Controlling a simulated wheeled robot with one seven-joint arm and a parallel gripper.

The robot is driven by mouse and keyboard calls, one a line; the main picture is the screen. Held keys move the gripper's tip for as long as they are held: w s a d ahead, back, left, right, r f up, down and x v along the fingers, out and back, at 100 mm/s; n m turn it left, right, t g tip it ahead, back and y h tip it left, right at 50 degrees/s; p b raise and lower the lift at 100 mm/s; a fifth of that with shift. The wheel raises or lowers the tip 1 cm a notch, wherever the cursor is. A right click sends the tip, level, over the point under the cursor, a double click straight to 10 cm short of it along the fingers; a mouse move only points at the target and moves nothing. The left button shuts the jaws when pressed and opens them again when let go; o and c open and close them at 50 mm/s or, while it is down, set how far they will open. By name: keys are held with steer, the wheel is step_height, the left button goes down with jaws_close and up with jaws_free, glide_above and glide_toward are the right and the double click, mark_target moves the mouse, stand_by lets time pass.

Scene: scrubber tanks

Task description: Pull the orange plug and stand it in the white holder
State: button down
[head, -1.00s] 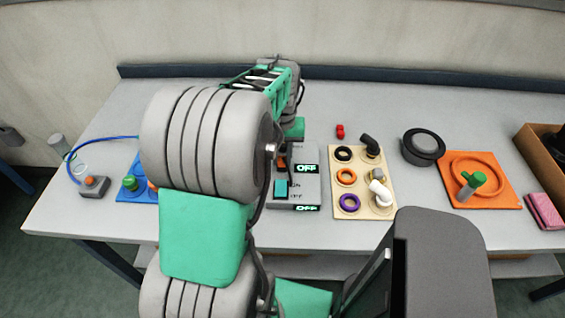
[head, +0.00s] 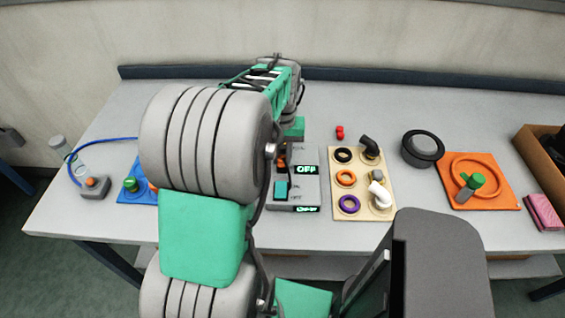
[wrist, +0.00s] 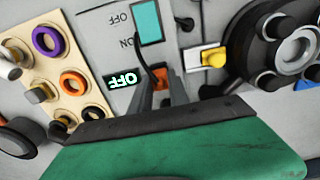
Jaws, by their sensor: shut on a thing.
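My gripper (wrist: 162,90) is pointed down at the grey control box (head: 307,184). Its two fingers are shut around a small orange part (wrist: 162,76), which I take for the orange plug. Only a little of it shows between the fingers, so I cannot tell whether it is seated or lifted. A dark cord curves past the fingers. In the head view my arm hides the gripper's fingertips and the left side of the box. I cannot pick out a white holder with certainty.
The box has a teal switch (head: 281,189) and two lit displays. A beige board (head: 362,205) with rings and pipe fittings lies to its right. A black round part (head: 424,148) and an orange tray (head: 505,195) lie farther right. The table's back middle is mostly clear.

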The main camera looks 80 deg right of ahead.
mark_target(282, 158)
steer(key=shift+r+p, duration=1.4)
steer(key=shift+r, duration=0.7)
steer(key=w+a, duration=0.3)
steer(key=a, duration=0.3)
steer(key=w+a, duration=0.3)
steer(key=a, duration=0.4)
steer(key=shift+w+a+p, duration=0.25)
steer(key=shift+w+p, duration=0.1)
steer(key=shift+w, duration=0.05)
steer(key=shift+f+b, duration=2.2)
steer(key=shift+f, duration=1.15)
steer(key=shift+f, duration=0.1)
steer(key=shift+f+b, duration=0.6)
steer(key=shift+f, duration=0.35)
